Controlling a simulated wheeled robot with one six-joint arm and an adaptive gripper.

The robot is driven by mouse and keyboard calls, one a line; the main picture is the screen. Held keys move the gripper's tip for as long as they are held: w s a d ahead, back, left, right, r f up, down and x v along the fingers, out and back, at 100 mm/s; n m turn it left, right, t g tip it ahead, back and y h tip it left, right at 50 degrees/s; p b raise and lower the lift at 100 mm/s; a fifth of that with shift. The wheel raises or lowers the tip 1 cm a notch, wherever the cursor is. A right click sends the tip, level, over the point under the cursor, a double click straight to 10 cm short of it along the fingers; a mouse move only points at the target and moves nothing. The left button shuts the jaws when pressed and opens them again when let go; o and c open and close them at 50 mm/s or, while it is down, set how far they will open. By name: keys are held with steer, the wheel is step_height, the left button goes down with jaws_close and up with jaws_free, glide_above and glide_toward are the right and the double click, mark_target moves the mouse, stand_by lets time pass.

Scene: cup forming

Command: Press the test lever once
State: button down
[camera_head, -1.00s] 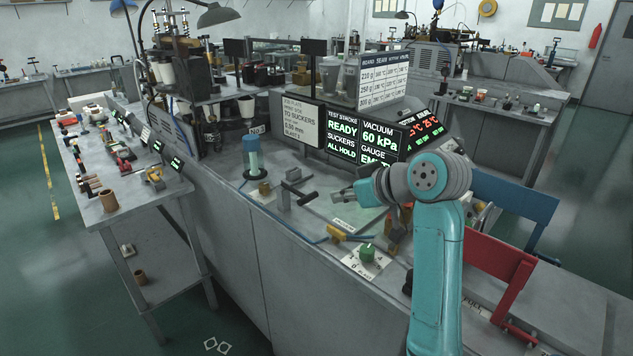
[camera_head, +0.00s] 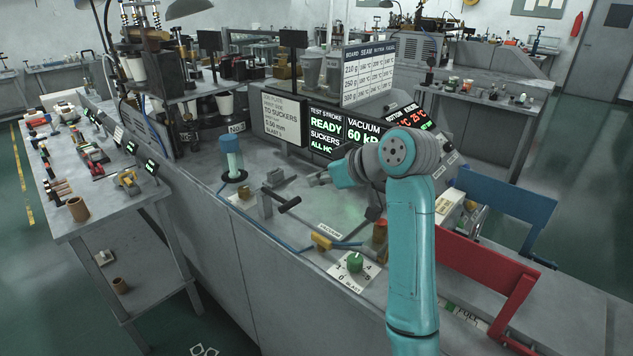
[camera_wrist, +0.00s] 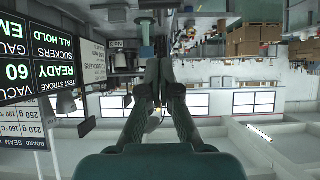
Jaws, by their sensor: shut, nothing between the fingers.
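A lever with a black cross-grip (camera_head: 289,204) stands on a grey post (camera_head: 265,205) on the bench; I take it to be the test lever. Its arm slopes down to the right towards the grip. My gripper (camera_head: 318,180) is up and to the right of the grip in the head view, with a visible gap. In the wrist view my gripper (camera_wrist: 160,95) has its fingers together with nothing between them; the lever cannot be made out there. The display (camera_head: 327,128) reads TEST STROKE READY; it shows inverted in the wrist view (camera_wrist: 40,72).
A blue-topped cylinder (camera_head: 231,158) stands left of the lever. A yellow valve handle (camera_head: 322,242) and a green knob (camera_head: 355,262) are in front. A red frame (camera_head: 490,270) and a blue panel (camera_head: 505,205) stand at right. The bench front edge is near the lever.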

glide_toward(276, 197)
steer(key=w, duration=0.1)
steer(key=shift+w+a+f, duration=0.15)
steer(key=shift+a+f, duration=0.05)
steer(key=shift+f, duration=0.5)
steer(key=shift+w+a+f, duration=0.1)
steer(key=shift+a+f, duration=0.05)
steer(key=shift+f, duration=0.55)
